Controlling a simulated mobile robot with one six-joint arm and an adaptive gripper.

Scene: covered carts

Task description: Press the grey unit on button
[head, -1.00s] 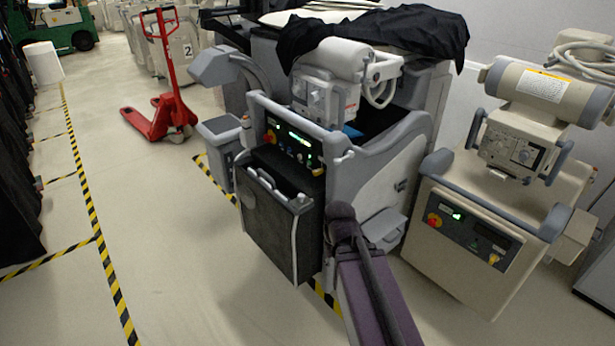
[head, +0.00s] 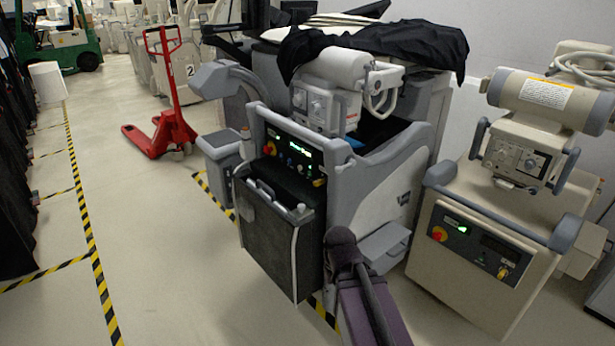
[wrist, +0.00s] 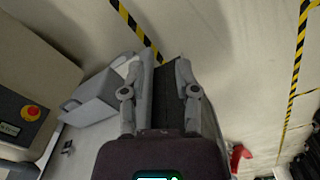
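The grey unit (head: 385,185) stands in the middle of the head view, with a black front box. Its tilted black control panel (head: 293,154) has a lit green display, a red knob (head: 269,149) at the left and several small coloured controls. I cannot tell which is the on button. My gripper (wrist: 160,88) shows in the wrist view with its two fingers apart and nothing held between them. Behind the fingers are the dark box and grey side of the grey unit. In the head view my purple arm reaches up beside the box, and its fingers are hidden.
A beige unit (head: 470,275) with its own panel and red knob stands close on the right. A red pallet jack (head: 170,125) stands behind left. The floor left of the unit is clear, with striped tape.

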